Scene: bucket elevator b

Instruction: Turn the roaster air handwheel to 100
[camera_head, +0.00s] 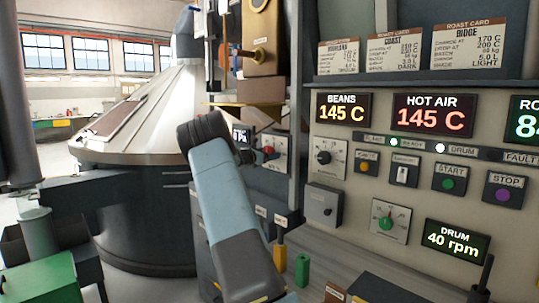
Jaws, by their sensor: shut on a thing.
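No handwheel shows plainly. A red knob (268,152) sits on a pale dial plate (279,158) just right of my arm, and I cannot tell whether it belongs to the roaster air control. A small lit display (241,136) beside it is partly covered by my arm, and its reading is not clear. My light-blue arm rises from the bottom centre to a dark joint in front of the roaster. My gripper's fingers are hidden behind the arm, so what they touch cannot be seen.
The control panel at right has a BEANS display (343,107) at 145 C, a HOT AIR display (434,115) at 145 C and a DRUM display (456,241) at 40 rpm. A green knob (386,223) and STOP button (503,194) sit there. A large metal cone (150,110) stands left.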

